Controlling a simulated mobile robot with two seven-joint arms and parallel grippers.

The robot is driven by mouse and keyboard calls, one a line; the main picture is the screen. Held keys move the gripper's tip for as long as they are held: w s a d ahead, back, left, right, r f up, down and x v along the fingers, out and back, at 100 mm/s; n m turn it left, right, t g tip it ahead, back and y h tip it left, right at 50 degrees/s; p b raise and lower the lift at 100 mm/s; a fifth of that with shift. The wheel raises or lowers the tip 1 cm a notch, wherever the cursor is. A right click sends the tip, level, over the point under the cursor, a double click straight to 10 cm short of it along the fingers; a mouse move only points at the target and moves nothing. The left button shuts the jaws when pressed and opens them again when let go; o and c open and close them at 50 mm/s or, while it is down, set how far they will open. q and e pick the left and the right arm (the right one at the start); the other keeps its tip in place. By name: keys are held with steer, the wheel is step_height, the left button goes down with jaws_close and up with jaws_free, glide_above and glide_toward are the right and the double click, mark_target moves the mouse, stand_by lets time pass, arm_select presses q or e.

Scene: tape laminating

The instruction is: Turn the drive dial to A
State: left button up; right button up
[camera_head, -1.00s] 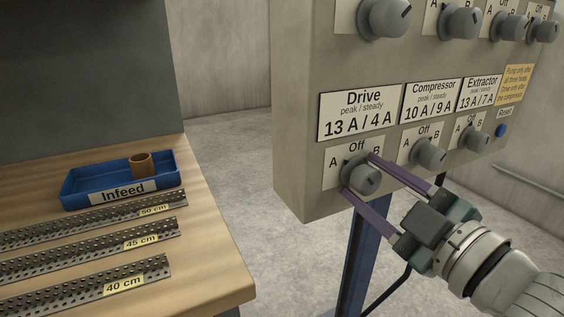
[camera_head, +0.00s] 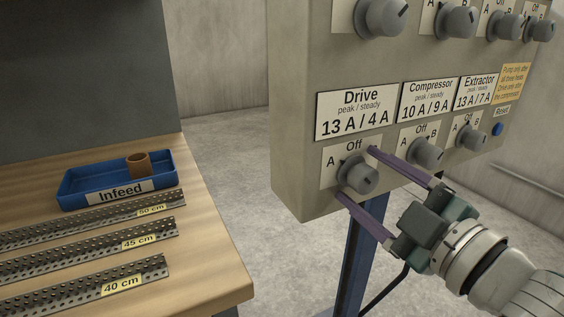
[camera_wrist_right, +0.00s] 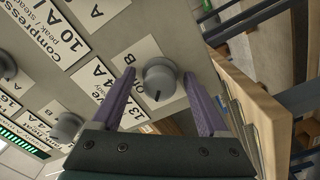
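The grey drive dial (camera_head: 357,175) sits below the Drive label on the panel, with A, Off and B printed around it; B is partly hidden by a finger. My right gripper (camera_head: 355,172) is open, its two purple fingers on either side of the dial. The wrist view shows the same dial (camera_wrist_right: 160,78) between the fingers, with a gap on each side. Its dark mark points down in that picture; I cannot tell surely which letter it meets. My left gripper is not in view.
The compressor dial (camera_head: 427,152) and extractor dial (camera_head: 471,138) are to the right, near the upper finger. More dials line the panel's top. A blue reset button (camera_head: 498,129) is at the right. The wooden table with a blue Infeed tray (camera_head: 75,186) stands left.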

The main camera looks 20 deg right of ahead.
steer(key=s, duration=1)
steer(key=shift+d, duration=0.35)
